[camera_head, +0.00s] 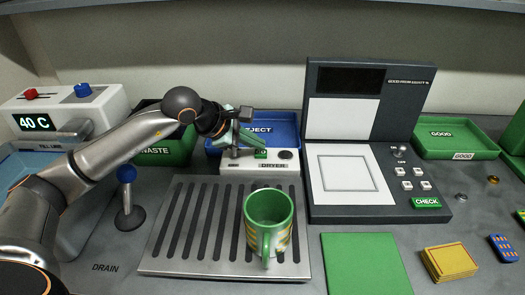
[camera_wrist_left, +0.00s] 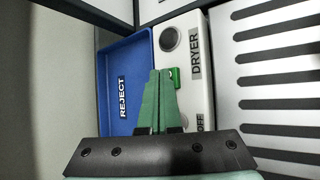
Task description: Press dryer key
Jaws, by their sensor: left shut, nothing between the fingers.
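The dryer (camera_head: 240,166) is a low white box behind the slatted metal rack, labelled DRYER on its front. Its green key (camera_head: 260,154) lies on top, beside a dark round knob (camera_head: 285,155). In the left wrist view the green key (camera_wrist_left: 174,77) shows just right of my fingertips, on the white dryer (camera_wrist_left: 196,100). My left gripper (camera_head: 234,150) is shut and empty, with green fingers, over the left part of the dryer. Its fingertips (camera_wrist_left: 159,74) appear close beside the key; I cannot tell whether they touch. A green mug (camera_head: 268,207) with yellow marks stands on the rack.
The blue REJECT tray (camera_head: 285,122) is behind the dryer and the green WASTE tray (camera_head: 180,152) left of it. The rack (camera_head: 170,262) lies in front. A dark press-like console (camera_head: 430,180) stands right. A blue-knobbed lever (camera_head: 127,175) stands left.

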